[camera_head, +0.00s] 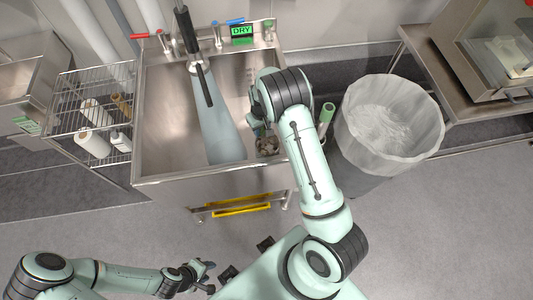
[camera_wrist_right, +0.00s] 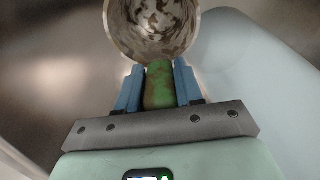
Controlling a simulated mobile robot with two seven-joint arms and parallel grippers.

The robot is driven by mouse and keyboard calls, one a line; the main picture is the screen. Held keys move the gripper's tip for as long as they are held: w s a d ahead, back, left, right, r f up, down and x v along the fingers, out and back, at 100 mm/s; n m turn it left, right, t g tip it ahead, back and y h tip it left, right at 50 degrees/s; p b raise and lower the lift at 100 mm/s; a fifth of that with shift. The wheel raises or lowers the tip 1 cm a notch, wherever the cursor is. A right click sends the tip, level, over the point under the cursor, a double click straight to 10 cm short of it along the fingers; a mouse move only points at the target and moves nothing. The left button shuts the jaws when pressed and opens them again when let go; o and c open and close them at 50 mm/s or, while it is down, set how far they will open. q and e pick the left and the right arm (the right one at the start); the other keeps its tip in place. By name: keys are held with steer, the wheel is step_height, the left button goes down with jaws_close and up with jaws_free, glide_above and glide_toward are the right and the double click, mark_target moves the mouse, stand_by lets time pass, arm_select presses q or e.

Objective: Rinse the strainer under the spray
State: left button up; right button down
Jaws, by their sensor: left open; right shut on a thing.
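The strainer is a round metal bowl with brown bits in it; in the right wrist view its bowl (camera_wrist_right: 152,22) is at the top and its green handle (camera_wrist_right: 159,85) lies between my blue fingers. My right gripper (camera_wrist_right: 159,80) is shut on that handle. In the head view the strainer (camera_head: 267,146) shows at the sink's front right, partly hidden by my arm. The spray (camera_head: 215,115) falls as a wide bluish sheet from a black nozzle (camera_head: 187,30). The strainer is to the right of it, apart. My left gripper (camera_head: 200,277) is open and empty, low in front of the sink.
The steel sink (camera_head: 160,105) has raised walls, with red and blue taps behind. A green DRY sign (camera_head: 242,30) stands at its back right. A lined bin (camera_head: 390,115) is to the right, a wire rack (camera_head: 92,85) with rolls to the left. Floor in front is clear.

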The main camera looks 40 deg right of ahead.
steer(key=shift+r+p, duration=0.8)
steer(key=shift+r, duration=1.15)
step_height(320, 180, up, 5)
steer(key=shift+f+p, duration=0.1)
steer(key=shift+p, duration=0.8)
steer(key=shift+r+p, duration=0.45)
steer(key=shift+r, duration=1.15)
arm_select(q)
steer(key=w+r, duration=0.6)
steer(key=shift+t, duration=0.4)
arm_select(e)
steer(key=shift+r, duration=0.1)
arm_select(q)
steer(key=shift+s, duration=0.1)
